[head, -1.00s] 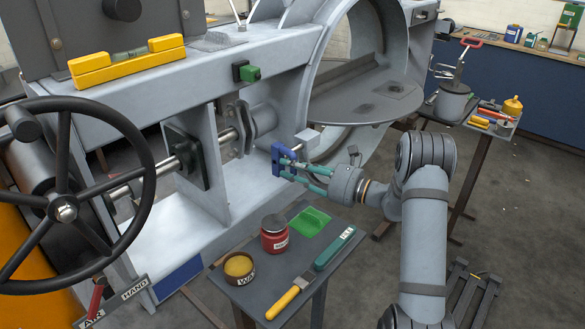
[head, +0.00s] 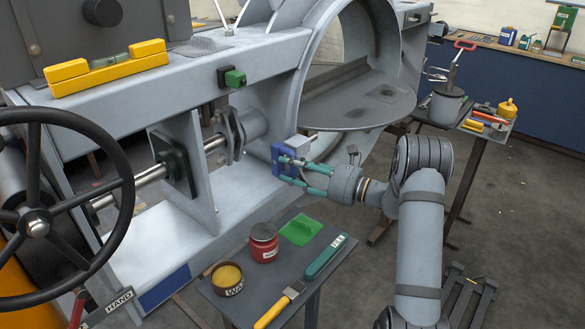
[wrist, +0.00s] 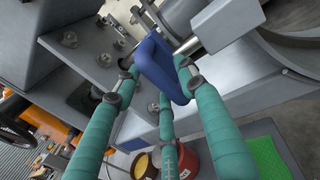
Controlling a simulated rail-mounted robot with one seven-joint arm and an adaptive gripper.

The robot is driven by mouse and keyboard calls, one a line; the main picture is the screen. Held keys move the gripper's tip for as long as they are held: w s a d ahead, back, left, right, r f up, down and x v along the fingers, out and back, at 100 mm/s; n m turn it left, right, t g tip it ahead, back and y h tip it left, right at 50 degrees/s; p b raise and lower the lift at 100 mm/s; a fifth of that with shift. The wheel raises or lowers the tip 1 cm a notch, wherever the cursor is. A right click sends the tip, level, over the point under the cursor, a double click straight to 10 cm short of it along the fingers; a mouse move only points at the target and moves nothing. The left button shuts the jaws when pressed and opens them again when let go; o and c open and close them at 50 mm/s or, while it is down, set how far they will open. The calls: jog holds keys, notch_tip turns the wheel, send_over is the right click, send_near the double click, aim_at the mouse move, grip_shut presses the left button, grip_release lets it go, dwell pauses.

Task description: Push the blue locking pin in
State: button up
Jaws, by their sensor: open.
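In the wrist view, the handle (wrist: 150,62) stands tilted in the upper middle, beside a bright metal rod (wrist: 187,46). My gripper (head: 286,170) has teal-wrapped fingers, spread open, with their tips at the handle. In the wrist view, my gripper (wrist: 155,82) has one fingertip left of the handle, and two at its right and lower side; exact contact is unclear. The pin's shaft is mostly hidden.
A small table (head: 296,292) below my gripper carries a red jar (head: 264,245), a wax tin (head: 228,279), a brush (head: 278,306), a teal-handled tool (head: 325,257) and a green cloth (head: 300,230). A handwheel (head: 38,228) stands at the left.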

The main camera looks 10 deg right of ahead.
jog(key=shift+d, duration=0.1)
jog(key=v, duration=1.2)
jog(key=shift+a+r+m+t+h+p, duration=1.15)
jog(key=shift+a+m+t+h+p, duration=1.05)
jog(key=shift+a+h, duration=0.55)
jog(key=p+x, duration=0.3)
jog(key=x, duration=0.6)
jog(key=shift+w+f, duration=0.1)
jog(key=shift+f, duration=0.05)
